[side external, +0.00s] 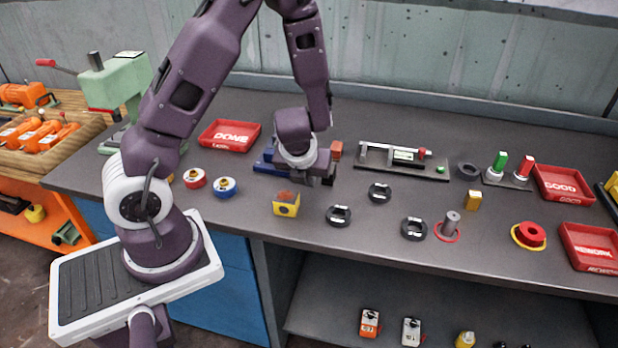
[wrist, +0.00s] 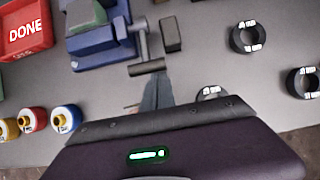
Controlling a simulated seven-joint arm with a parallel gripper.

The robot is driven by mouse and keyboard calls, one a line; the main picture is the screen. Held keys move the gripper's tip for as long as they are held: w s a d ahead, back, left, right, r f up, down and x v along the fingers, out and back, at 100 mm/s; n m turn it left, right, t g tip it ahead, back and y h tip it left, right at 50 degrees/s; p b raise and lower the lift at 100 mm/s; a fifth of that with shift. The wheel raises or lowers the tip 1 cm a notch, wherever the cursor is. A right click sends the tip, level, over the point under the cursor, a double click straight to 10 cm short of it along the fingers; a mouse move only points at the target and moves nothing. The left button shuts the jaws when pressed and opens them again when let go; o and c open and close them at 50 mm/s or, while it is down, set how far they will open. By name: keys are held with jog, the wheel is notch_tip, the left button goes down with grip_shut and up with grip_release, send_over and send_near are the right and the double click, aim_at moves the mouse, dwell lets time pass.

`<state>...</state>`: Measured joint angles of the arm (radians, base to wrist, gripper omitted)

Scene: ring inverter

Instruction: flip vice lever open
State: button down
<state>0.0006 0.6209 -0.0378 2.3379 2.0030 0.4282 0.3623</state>
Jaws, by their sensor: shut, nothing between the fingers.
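The blue vice (wrist: 97,38) is at the top left of the wrist view, with a grey screw end and a dark crossbar (wrist: 147,67) on its right side. I cannot tell for sure which part is the lever. In the side view the vice (side external: 266,158) is mostly hidden behind my wrist. My gripper (wrist: 157,82) is shut and empty, its fingertips close below the crossbar in the wrist view; I cannot tell whether they touch it. In the side view my gripper (side external: 325,181) is low over the bench beside the vice.
A red DONE tray (side external: 230,136) stands left of the vice. A long grey fixture (side external: 395,156) stands to the right. Bench between the black rings is clear.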

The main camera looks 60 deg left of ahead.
jog(key=shift+w+a+r, duration=0.1)
jog(key=shift+r, duration=0.3)
jog(key=shift+w+a+r, duration=0.15)
jog(key=shift+r, duration=0.3)
jog(key=shift+w+a+r, duration=0.1)
jog(key=shift+a+r, duration=0.05)
jog(key=shift+r, duration=0.25)
jog(key=r, duration=0.1)
jog(key=w+a+r, duration=0.1)
jog(key=shift+w+a+r, duration=0.15)
jog(key=shift+a+r, duration=0.05)
jog(key=shift+r, duration=0.15)
jog(key=shift+w+a+r, duration=1.55)
jog(key=shift+w+a, duration=0.05)
jog(key=shift+a, duration=0.2)
jog(key=shift+w, duration=0.1)
notch_tip(320, 180, up, 7)
jog(key=w+a, duration=0.1)
jog(key=shift+w+a, duration=0.3)
jog(key=shift+w, duration=0.1)
